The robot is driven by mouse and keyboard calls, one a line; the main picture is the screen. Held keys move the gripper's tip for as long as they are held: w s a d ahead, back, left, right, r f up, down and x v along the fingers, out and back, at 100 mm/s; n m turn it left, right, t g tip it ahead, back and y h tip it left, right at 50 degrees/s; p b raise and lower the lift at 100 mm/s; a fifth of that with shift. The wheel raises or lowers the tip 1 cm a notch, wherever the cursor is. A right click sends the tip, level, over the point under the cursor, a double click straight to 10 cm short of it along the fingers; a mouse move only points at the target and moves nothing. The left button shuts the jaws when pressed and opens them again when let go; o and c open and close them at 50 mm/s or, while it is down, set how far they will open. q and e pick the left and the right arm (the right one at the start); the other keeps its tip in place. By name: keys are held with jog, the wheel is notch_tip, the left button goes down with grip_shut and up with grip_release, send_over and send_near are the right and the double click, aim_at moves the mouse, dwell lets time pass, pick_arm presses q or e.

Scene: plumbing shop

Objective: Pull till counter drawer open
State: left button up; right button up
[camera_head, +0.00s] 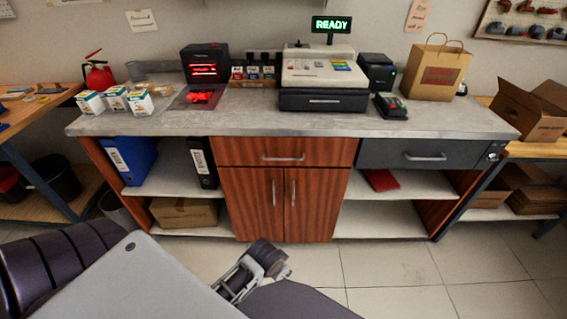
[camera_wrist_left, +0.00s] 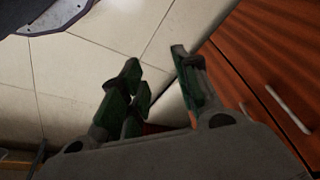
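The till counter (camera_head: 420,118) has a brown wooden drawer front (camera_head: 235,152) at its middle, with a horizontal metal handle (camera_head: 283,158). A dark grey drawer (camera_head: 385,153) with its own bar handle (camera_head: 425,157) and a round lock (camera_head: 493,155) is at the right. Both drawers look shut. My left gripper (camera_head: 268,258) is low in front of the wooden cabinet doors (camera_head: 252,205), below both drawers and apart from their handles. In the left wrist view, its fingers (camera_wrist_left: 160,85) are spread with nothing between them. My right gripper is not in view.
The counter top carries a cash register (camera_head: 323,75), a card reader (camera_head: 391,106), a paper bag (camera_head: 436,70) and small boxes (camera_head: 115,99). Open shelves flank the doors. A door handle (camera_wrist_left: 289,108) is right of the fingers in the wrist view. Tiled floor (camera_head: 400,270) is clear at right.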

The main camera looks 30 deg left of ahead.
pick_arm(q)
jog(key=w+a+r+t+y+b, duration=0.1)
jog(key=w+a+r+t+b, duration=0.15)
jog(key=r, duration=0.75)
jog(key=w+a+r+m+t+y, duration=0.3)
jog(key=w+a+r+m, duration=0.1)
jog(key=w, duration=0.4)
jog(key=w+a+r+m+t+y, duration=0.4)
jog(key=w+r, duration=0.3)
jog(key=w, duration=0.2)
jog(key=shift+a+r+m+p, duration=0.3)
jog(key=shift+m+p, duration=0.05)
jog(key=shift+m, duration=0.45)
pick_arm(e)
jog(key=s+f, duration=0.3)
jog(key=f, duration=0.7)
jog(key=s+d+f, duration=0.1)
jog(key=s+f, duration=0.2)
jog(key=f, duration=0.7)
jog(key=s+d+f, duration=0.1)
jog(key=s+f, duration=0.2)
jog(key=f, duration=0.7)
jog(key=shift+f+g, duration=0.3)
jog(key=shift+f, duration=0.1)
pick_arm(q)
jog(key=shift+t, duration=0.25)
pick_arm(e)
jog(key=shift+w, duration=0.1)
